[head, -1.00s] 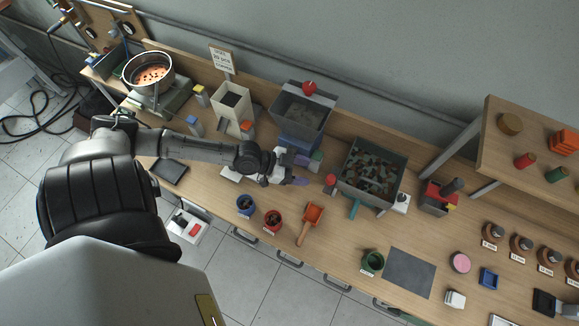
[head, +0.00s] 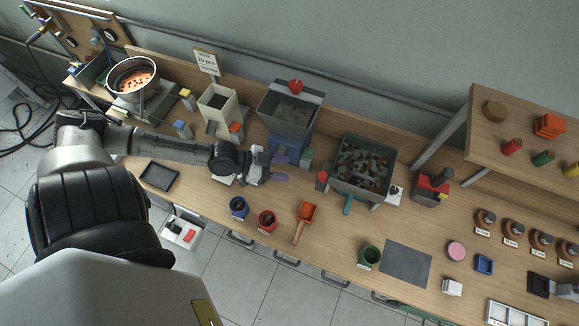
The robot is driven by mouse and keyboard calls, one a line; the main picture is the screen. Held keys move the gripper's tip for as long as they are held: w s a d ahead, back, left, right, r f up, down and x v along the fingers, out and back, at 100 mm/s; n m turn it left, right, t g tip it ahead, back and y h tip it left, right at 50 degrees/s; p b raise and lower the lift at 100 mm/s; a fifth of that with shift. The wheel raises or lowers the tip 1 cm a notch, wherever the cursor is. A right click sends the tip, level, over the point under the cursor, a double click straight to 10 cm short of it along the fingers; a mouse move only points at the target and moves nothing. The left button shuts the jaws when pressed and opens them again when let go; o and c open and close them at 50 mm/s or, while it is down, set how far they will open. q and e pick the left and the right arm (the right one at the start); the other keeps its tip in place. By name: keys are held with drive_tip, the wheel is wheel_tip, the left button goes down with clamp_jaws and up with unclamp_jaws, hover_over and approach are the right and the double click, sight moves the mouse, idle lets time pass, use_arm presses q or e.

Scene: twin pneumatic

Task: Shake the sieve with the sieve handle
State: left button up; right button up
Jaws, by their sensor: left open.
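The sieve (head: 389,150) is a dark grey rectangular tray full of mixed green, brown and reddish pieces, right of the middle of the bench in the head view. My left gripper (head: 280,168) has purple fingers, which are apart and empty. It is to the left of the sieve, in front of the grey hopper, and apart from the handle. My right gripper is not in view.
A grey hopper (head: 290,107) is behind the gripper. An orange scoop (head: 306,212), a red cup (head: 267,221) and a blue cup (head: 238,207) sit in front. A grey mat (head: 405,264) lies front right.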

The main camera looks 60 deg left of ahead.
use_arm(q)
drive_tip(key=s+d+f+m+t+b, duration=0.1)
drive_tip(key=d+b, duration=0.1)
drive_tip(key=d, duration=0.1)
drive_tip(key=s+d+f+m+t+b, duration=0.1)
drive_tip(key=d+f+m+b, duration=0.1)
drive_tip(key=s+d+f+m+t+y+b, duration=0.1)
drive_tip(key=s+d+m+b, duration=0.1)
drive_tip(key=d, duration=0.1)
drive_tip(key=shift+d+f, duration=0.3)
drive_tip(key=c, duration=0.7)
drive_tip(key=m+t+y+b, duration=0.1)
drive_tip(key=s+d+m+t+y+b, duration=0.1)
drive_tip(key=y+b, duration=0.1)
drive_tip(key=m+y+b, duration=0.1)
drive_tip(key=y+b, duration=0.1)
drive_tip(key=shift+s+d+f+t, duration=0.25)
drive_tip(key=shift+s+f+t, duration=0.05)
drive_tip(key=shift+s+t, duration=0.1)
clamp_jaws()
drive_tip(key=m+y, duration=0.2)
drive_tip(key=y, duration=0.2)
approach(319, 179)
drive_tip(key=w, duration=0.4)
drive_tip(key=w+a, duration=0.1)
drive_tip(key=w, duration=0.1)
drive_tip(key=shift+w+a, duration=0.1)
drive_tip(key=shift+w, duration=0.65)
